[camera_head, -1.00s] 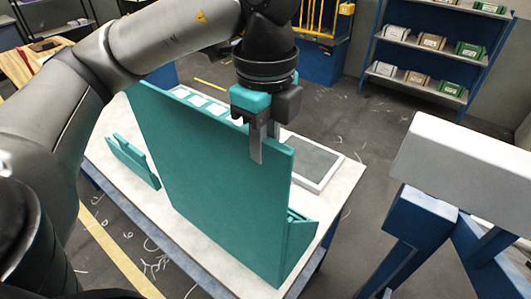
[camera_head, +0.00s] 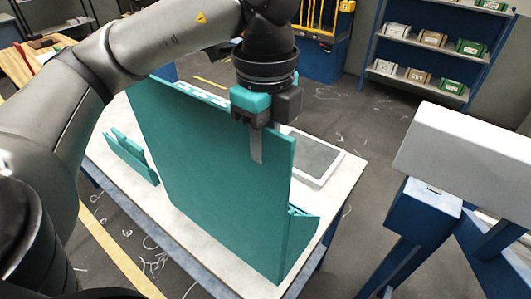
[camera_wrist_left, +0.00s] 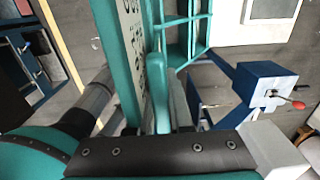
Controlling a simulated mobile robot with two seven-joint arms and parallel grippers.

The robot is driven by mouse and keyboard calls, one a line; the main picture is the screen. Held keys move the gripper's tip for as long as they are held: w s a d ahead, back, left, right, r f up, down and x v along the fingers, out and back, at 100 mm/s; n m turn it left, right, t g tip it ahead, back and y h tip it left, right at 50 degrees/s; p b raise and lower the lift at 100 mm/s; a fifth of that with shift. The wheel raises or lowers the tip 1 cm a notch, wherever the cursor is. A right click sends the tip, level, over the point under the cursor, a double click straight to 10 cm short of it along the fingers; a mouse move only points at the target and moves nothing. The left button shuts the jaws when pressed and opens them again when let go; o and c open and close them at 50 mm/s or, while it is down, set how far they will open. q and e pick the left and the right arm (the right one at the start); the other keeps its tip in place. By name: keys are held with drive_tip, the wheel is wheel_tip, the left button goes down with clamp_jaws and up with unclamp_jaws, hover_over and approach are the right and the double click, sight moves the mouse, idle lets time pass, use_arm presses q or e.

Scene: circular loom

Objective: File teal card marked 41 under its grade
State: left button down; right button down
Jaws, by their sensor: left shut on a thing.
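The large teal card (camera_head: 215,185) is a flat board. It stands nearly upright over the white table and its number does not show in the head view. My left gripper (camera_head: 257,145) is at its upper right edge, shut on it. One finger shows on the near face and the other is hidden. The left wrist view shows a thin teal edge (camera_wrist_left: 162,85) between the fingers, beside a face with dark marks (camera_wrist_left: 131,45) that I cannot read. A teal slotted rack (camera_head: 130,157) is at the left, and part of another teal holder (camera_head: 302,228) shows at the right.
A white-framed grey tray (camera_head: 315,160) lies on the table (camera_head: 325,200) beyond the card. A white block (camera_head: 470,145) on a blue frame stands at the right. A blue shelf (camera_head: 415,45) with small boxes is at the back. Floor lies between table and shelf.

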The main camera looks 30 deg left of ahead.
sight(266, 196)
use_arm(q)
drive_tip(key=shift+f+b, duration=2.2)
drive_tip(key=shift+f, duration=0.15)
drive_tip(key=c, duration=0.7)
unclamp_jaws()
drive_tip(key=shift+r, duration=0.15)
drive_tip(key=shift+c, duration=0.2)
wheel_tip(266, 196, up, 15)
drive_tip(key=p, duration=0.4)
drive_tip(key=shift+r, duration=0.1)
